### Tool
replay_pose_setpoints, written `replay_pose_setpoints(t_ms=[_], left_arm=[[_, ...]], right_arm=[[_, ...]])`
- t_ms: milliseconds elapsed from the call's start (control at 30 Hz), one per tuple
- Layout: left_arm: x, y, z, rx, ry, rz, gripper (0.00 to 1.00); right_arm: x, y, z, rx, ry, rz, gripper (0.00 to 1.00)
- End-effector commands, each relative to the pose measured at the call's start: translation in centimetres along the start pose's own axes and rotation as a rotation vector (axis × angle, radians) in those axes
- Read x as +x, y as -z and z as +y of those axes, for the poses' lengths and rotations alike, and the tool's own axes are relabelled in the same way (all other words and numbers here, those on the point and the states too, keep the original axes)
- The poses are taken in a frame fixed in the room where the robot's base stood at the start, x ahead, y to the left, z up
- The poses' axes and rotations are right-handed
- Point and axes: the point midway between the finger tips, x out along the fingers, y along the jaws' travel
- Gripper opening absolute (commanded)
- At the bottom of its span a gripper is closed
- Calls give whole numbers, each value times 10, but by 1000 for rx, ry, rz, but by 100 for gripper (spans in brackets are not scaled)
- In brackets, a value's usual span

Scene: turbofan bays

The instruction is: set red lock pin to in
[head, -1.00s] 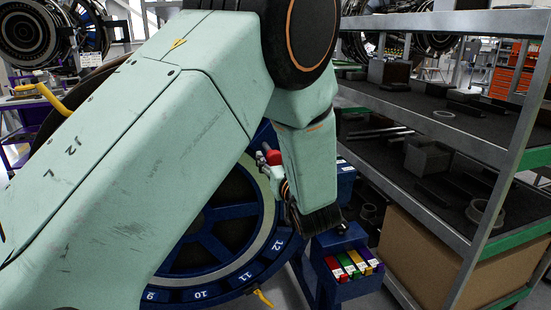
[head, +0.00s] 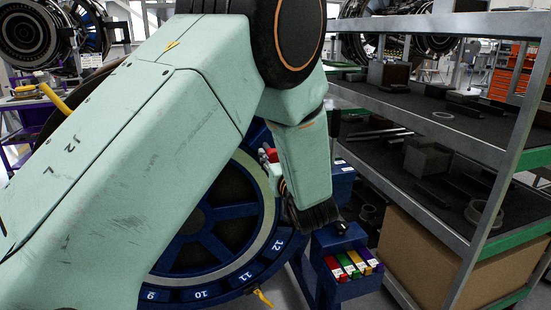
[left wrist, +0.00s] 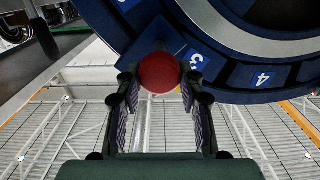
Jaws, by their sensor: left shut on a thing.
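The red lock pin (left wrist: 160,73) shows as a round red knob in the left wrist view, at the edge of the blue numbered ring (left wrist: 225,75). My left gripper (left wrist: 158,82) has one finger on each side of the knob and is shut on it. In the head view a bit of the red knob (head: 271,155) shows beside my left forearm, at the ring's right side. My arm hides most of the gripper there. How far in the pin sits cannot be told. My right gripper is not in view.
The ring wheel (head: 205,215) stands behind my left arm, with numbered plates along its lower rim. A blue stand (head: 345,285) with colored tabs is to its right. A metal shelf rack (head: 440,140) with parts fills the right side, close to my arm.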

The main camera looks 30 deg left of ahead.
Motion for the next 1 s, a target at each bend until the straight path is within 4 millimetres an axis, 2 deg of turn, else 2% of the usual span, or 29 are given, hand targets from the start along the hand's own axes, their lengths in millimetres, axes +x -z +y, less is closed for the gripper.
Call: replay_pose_setpoints(t_ms=[33, 200, 533, 567, 800, 1000], left_arm=[[8, -6, -1, 0, 2, -14, 0], [25, -6, -2, 2, 2, -14, 0], [30, -3, -2, 1, 2, -8, 0], [30, -3, -2, 0, 2, -7, 39], [29, -2, -1, 0, 1, -4, 59], [29, -1, -1, 0, 0, -2, 60]], right_arm=[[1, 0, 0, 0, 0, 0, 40], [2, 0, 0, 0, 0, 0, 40], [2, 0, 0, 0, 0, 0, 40], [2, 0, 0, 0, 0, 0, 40], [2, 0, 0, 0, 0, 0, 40], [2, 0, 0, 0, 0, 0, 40]])
